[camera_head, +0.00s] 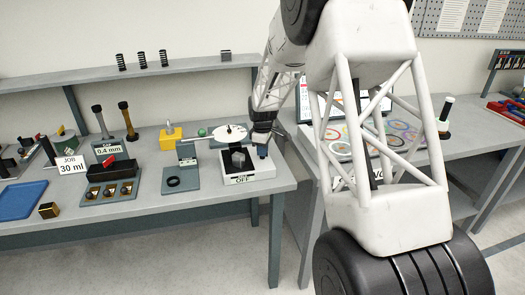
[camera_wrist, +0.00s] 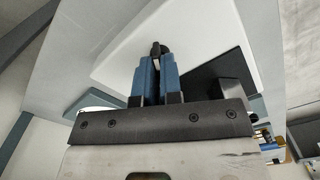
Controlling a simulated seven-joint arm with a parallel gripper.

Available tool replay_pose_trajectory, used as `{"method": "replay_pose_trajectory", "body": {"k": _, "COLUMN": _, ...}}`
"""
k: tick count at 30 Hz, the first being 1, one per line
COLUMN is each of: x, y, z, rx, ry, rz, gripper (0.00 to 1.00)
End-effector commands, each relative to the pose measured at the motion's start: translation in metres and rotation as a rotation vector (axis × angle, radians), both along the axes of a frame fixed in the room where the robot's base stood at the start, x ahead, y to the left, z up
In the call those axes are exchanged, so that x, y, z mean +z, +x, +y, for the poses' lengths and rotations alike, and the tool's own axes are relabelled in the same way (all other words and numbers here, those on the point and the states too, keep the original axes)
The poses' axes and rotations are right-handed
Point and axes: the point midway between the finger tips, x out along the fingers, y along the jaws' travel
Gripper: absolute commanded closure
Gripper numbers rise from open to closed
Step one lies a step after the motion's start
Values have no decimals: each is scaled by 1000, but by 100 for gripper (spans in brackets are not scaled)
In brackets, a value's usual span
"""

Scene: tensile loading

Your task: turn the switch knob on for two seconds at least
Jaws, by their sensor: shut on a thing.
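The white switch box (camera_head: 262,172) stands near the right end of the left bench, with a label reading OFF (camera_head: 243,180) on its front. My gripper (camera_head: 262,150) is over the back right part of this box. In the wrist view the blue fingers of my gripper (camera_wrist: 157,62) are close together over the white box top (camera_wrist: 120,65). They are shut on a small dark piece with a light stripe, the switch knob (camera_wrist: 157,48). The fingers hide most of the knob, and its turn angle cannot be told.
A dark block (camera_head: 238,158) stands on the box, left of my gripper. A round white disc (camera_head: 229,133) is behind it. A grey stand with a black ring (camera_head: 173,181) is to the left. The aisle floor in front is clear.

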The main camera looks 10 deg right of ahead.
Motion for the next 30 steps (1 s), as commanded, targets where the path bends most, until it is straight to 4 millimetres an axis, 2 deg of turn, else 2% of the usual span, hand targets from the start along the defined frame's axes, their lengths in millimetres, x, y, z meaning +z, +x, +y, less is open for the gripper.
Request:
{"method": "replay_pose_trajectory", "body": {"k": 21, "x": 1, "y": 1, "z": 1, "rx": -678, "ry": 1, "rz": -2, "gripper": 100}}
{"method": "replay_pose_trajectory", "body": {"k": 30, "x": 2, "y": 1, "z": 1, "rx": -917, "ry": 2, "rz": -2, "gripper": 100}}
